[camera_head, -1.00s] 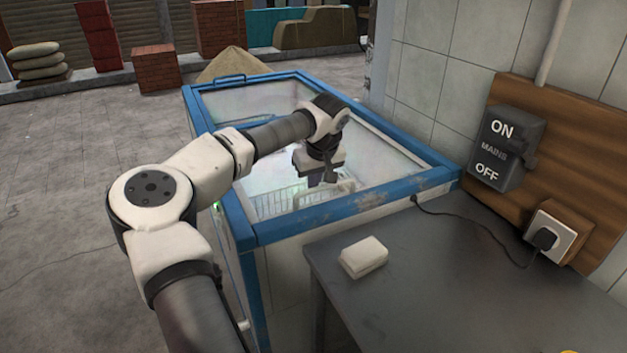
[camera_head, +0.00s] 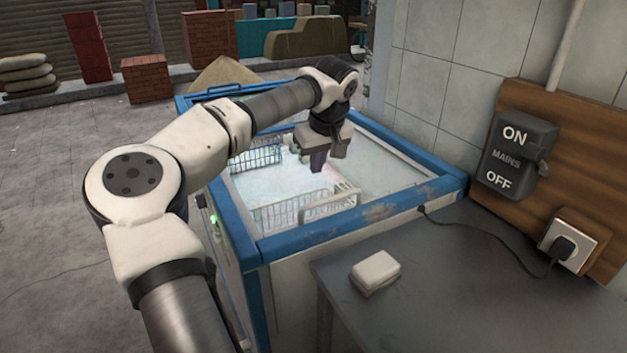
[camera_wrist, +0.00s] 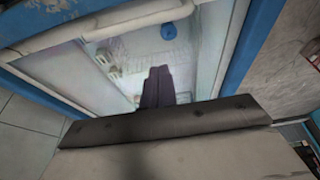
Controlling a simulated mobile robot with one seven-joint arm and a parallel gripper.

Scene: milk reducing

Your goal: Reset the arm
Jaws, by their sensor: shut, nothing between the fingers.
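My gripper (camera_head: 318,160) points down above the opening of the blue-framed chest freezer (camera_head: 352,222), near its right half. Its fingers are together and hold nothing. In the wrist view the closed dark fingers of my gripper (camera_wrist: 160,88) show against the white freezer interior. My arm reaches from the lower left across the freezer's left edge.
Wire baskets (camera_head: 256,157) hang inside the freezer. A grey table (camera_head: 450,290) at the front right bears a white block (camera_head: 375,272). A mains switch (camera_head: 518,152) and a plugged socket (camera_head: 568,243) are on the wall at right. The floor at left is clear.

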